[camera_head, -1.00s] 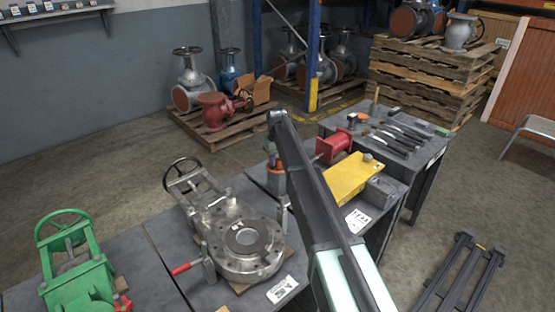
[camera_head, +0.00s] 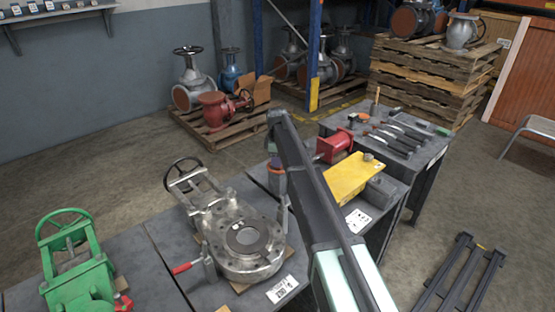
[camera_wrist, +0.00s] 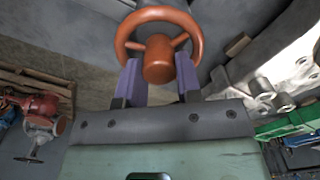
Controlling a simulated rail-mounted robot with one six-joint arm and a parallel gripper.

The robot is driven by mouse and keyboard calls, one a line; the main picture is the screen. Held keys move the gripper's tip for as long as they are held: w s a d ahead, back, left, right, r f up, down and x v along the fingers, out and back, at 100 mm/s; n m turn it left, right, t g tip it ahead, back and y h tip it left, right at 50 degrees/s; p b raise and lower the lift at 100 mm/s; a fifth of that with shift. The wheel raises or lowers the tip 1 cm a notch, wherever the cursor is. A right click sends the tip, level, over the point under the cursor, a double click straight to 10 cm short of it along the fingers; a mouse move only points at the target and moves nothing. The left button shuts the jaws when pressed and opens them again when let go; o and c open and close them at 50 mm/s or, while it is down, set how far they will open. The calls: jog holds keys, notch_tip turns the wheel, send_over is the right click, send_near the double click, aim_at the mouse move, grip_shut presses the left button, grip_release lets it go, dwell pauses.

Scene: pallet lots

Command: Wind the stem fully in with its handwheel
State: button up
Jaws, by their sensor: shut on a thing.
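An orange handwheel (camera_wrist: 122,38) with a round hub and spokes fills the top middle of the wrist view. My gripper (camera_wrist: 159,70) has two purple fingers, one on each side of the hub, and is shut on the handwheel. The stem is hidden behind the wheel, so I cannot tell how far in it is. In the head view my arm hides most of the wheel, and part of my gripper (camera_head: 277,180) shows at the left edge of the arm, beside the steel gate valve.
The steel gate valve (camera_head: 215,215) has its own dark handwheel and a red lever (camera_head: 187,267). A green valve (camera_head: 75,270) stands at far left. A yellow block (camera_head: 352,176), a red part (camera_head: 335,146) and tools are on the right benches.

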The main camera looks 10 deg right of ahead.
jog(key=n, duration=0.4)
jog(key=shift+s+n, duration=0.1)
jog(key=shift+n, duration=0.2)
jog(key=n, duration=0.3)
jog(key=shift+n, duration=0.3)
jog(key=n, duration=0.3)
jog(key=shift+s+n, duration=0.1)
jog(key=shift+n, duration=0.2)
jog(key=shift+d+n, duration=0.1)
jog(key=shift+n, duration=1.8)
jog(key=o, duration=0.9)
jog(key=shift+o, duration=0.2)
jog(key=shift+r, duration=0.1)
